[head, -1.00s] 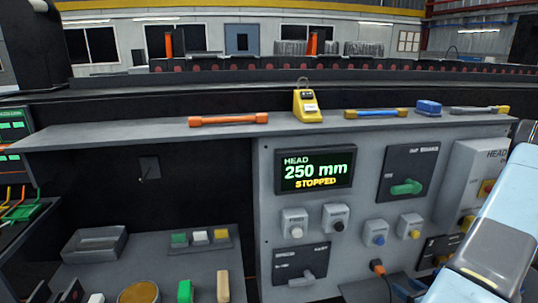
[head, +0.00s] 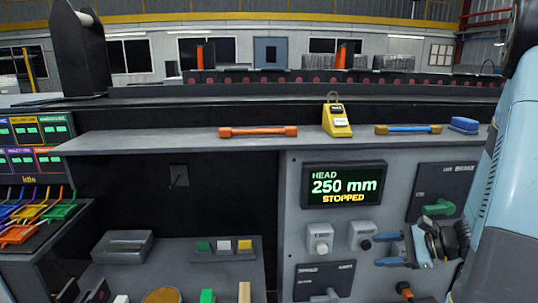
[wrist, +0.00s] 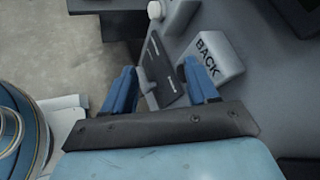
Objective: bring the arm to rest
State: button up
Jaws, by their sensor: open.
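My gripper (head: 388,250) shows at the lower right of the head view, in front of the grey control panel, with its blue fingers apart and nothing between them. My light-blue arm (head: 503,170) runs up the right edge and hides part of the panel. In the wrist view my gripper (wrist: 160,78) is open, with bare space between the fingertips. Beyond the fingers there are a dark labelled plate (wrist: 162,72) and a grey box marked BACK (wrist: 212,62). I cannot tell whether the gripper touches the panel.
The display (head: 344,185) reads HEAD 250 mm STOPPED. Below it are two button boxes (head: 319,238) and a switch plate (head: 325,282). A grey tray (head: 122,247) stands lower left.

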jog(key=s+a+r+n+h, duration=0.3)
jog(key=s+r+n+h, duration=0.2)
jog(key=r+n, duration=0.3)
jog(key=s+a+r+n+h, duration=0.3)
jog(key=s+r+n+h, duration=0.3)
jog(key=r, duration=0.7)
jog(key=s+n, duration=0.2)
jog(key=n, duration=0.1)
jog(key=shift+s+a+r, duration=0.2)
jog(key=shift+a+r, duration=0.15)
jog(key=shift+a, duration=0.05)
jog(key=shift+c, duration=0.3)
jog(key=shift+c, duration=0.8)
jog(key=shift+d, duration=0.1)
jog(key=shift+c, duration=0.4)
